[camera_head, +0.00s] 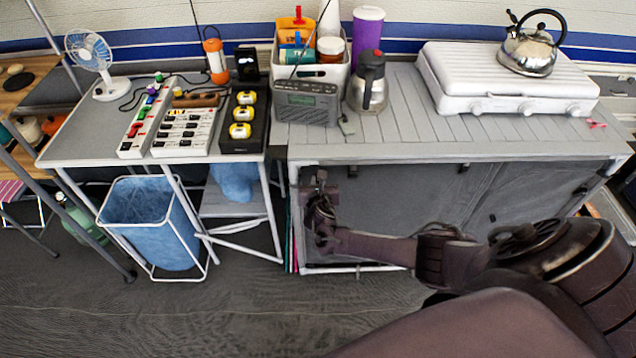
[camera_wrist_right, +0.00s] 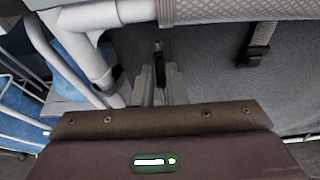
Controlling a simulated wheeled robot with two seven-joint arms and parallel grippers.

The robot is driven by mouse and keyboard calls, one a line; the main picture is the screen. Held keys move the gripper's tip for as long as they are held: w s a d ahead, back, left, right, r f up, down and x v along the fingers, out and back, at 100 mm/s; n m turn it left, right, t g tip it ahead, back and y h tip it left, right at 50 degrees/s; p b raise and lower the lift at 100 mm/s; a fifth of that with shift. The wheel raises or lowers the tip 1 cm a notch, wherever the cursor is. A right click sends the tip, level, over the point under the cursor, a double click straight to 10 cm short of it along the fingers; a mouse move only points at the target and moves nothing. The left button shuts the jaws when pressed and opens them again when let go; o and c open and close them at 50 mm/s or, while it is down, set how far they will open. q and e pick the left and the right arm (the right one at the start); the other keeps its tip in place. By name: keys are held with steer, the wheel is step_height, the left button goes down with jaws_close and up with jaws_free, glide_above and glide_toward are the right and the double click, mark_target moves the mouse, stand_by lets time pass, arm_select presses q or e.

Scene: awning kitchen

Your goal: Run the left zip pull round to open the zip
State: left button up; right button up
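The grey fabric front (camera_head: 400,205) of the cabinet hangs below the slatted worktop and looks closed. My right gripper (camera_head: 320,182) is at its upper left corner, beside the white frame leg. In the right wrist view, the two grey fingers of my right gripper (camera_wrist_right: 160,88) are close together, with a small dark zip pull (camera_wrist_right: 158,50) at and between their tips. They appear shut on it. The zip line itself is too small to make out. My left gripper is not in view.
A black strap buckle (camera_wrist_right: 254,56) hangs just right of the fingers. The white frame tube (camera_wrist_right: 95,55) is close on their left. A blue bin (camera_head: 150,215) stands left of the cabinet. A kettle (camera_head: 530,48) on a white stove (camera_head: 500,85) and a radio (camera_head: 306,102) are on top.

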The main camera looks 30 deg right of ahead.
steer(key=o, duration=0.4)
steer(key=shift+r, duration=0.2)
steer(key=shift+f, duration=0.1)
steer(key=p+v, duration=0.1)
steer(key=v, duration=0.7)
steer(key=shift+w+p, duration=0.1)
steer(key=shift+p, duration=0.25)
